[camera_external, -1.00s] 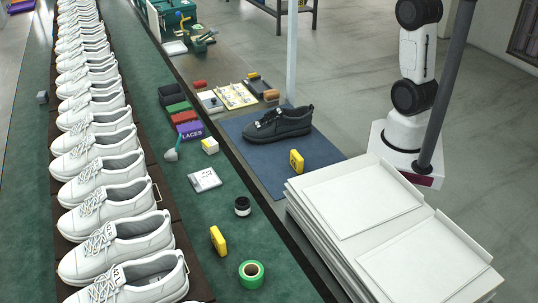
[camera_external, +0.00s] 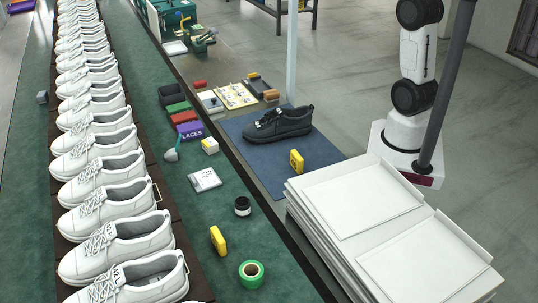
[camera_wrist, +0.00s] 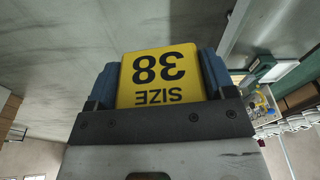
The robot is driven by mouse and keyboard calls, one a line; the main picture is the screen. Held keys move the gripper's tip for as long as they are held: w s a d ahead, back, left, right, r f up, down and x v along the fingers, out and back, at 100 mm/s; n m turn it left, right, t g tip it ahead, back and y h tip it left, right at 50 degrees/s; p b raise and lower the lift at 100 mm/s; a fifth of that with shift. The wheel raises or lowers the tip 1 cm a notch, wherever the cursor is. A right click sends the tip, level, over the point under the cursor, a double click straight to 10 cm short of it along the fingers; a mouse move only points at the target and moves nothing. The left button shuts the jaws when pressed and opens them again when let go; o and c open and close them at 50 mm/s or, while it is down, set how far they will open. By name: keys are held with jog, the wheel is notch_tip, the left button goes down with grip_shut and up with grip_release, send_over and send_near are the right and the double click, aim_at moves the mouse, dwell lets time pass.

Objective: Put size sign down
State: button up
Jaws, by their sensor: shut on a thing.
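In the wrist view my gripper (camera_wrist: 160,72) is shut on a yellow size sign (camera_wrist: 152,98). Its blue fingers press on the left and right edges. The sign reads "SIZE 38" and appears upside down in that view. The held sign and my gripper are outside the external view, where only part of my arm shows. Another yellow sign (camera_external: 296,160) stands on the blue mat (camera_external: 318,150), near a black shoe (camera_external: 278,124). One more yellow sign (camera_external: 218,240) is on the green bench (camera_external: 222,205).
White sneakers (camera_external: 100,175) form a long row at the left. A green tape roll (camera_external: 251,273), a black jar (camera_external: 242,206), a white card (camera_external: 205,180) and a purple laces box (camera_external: 191,131) are on the bench. White box lids (camera_external: 365,198) are stacked at the right.

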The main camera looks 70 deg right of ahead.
jog(key=s+a+f+n, duration=0.3)
jog(key=s+a+f, duration=0.2)
jog(key=a+f, duration=0.5)
jog(key=s+a+f+n+y, duration=0.15)
jog(key=s+a+f, duration=0.45)
jog(key=a, duration=0.7)
jog(key=s+a+f+n, duration=0.3)
jog(key=s+a+f, duration=0.3)
jog(key=a, duration=0.6)
jog(key=s+a+f+n, duration=0.1)
jog(key=s+a+n, duration=0.15)
jog(key=a, duration=0.95)
jog(key=s+a+n, duration=0.2)
jog(key=s+a, duration=0.2)
jog(key=a, duration=0.8)
jog(key=s+a+n, duration=0.4)
jog(key=s+a, duration=1)
jog(key=s, duration=0.1)
jog(key=shift+a+n+y, duration=0.15)
jog(key=shift+n+y, duration=0.15)
jog(key=shift+y, duration=0.15)
jog(key=shift+w, duration=0.1)
send_over(303, 148)
jog(key=shift+f, duration=0.7)
jog(key=shift+f, duration=0.15)
jog(key=shift+f, duration=1.6)
